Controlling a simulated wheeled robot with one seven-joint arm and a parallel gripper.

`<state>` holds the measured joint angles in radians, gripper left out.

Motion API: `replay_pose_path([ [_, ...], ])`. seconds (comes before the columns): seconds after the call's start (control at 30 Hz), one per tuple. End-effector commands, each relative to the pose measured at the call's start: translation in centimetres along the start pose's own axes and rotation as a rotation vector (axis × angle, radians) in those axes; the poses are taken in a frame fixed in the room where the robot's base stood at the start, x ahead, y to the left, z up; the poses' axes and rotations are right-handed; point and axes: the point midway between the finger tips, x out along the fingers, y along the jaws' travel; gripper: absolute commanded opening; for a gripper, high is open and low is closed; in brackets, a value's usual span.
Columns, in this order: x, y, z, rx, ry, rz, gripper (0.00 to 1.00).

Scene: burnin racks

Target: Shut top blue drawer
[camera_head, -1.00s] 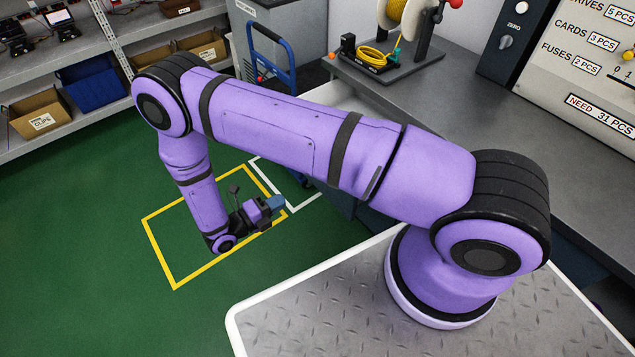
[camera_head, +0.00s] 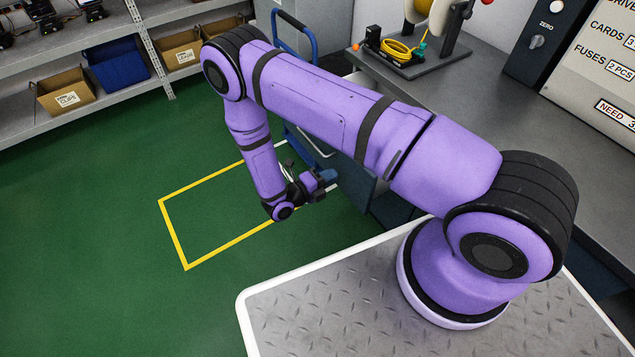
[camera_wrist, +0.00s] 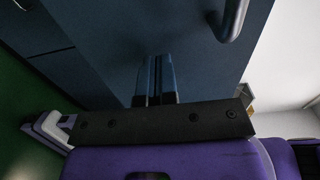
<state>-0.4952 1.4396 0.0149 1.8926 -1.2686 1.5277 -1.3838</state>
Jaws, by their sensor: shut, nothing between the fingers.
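The top blue drawer (camera_head: 357,184) shows in the head view as a dark blue front under the grey bench, partly hidden by my arm. In the wrist view its blue front (camera_wrist: 200,65) fills much of the picture, with a grey bar handle (camera_wrist: 236,20) at the top right. A pale area beyond its edge looks like the inside of the drawer, which stands open. My gripper (camera_head: 330,177) is shut and empty. Its fingertips (camera_wrist: 155,62) point at the blue front, beside the handle and not on it. I cannot tell whether they touch.
The grey bench (camera_head: 480,110) carries a cable reel stand (camera_head: 415,55) and a panel. A blue-handled trolley (camera_head: 296,35) stands behind my arm. Shelves with bins (camera_head: 115,65) line the left. The green floor with a yellow outline (camera_head: 185,240) is clear at left.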

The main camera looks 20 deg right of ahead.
Motion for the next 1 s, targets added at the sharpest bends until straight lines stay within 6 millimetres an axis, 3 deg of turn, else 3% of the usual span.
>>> replay_pose_path([
  [0.2,1.3,0.0,0.0,0.0,-0.001,0.0,0.0],
  [0.67,1.6,0.0,0.0,0.0,0.0,0.0,0.0],
  [0.87,3.7,0.0,0.0,-0.001,0.001,-0.002,0.0],
  [1.0,6.6,0.0,-0.1,-0.002,0.001,-0.002,0.0],
])
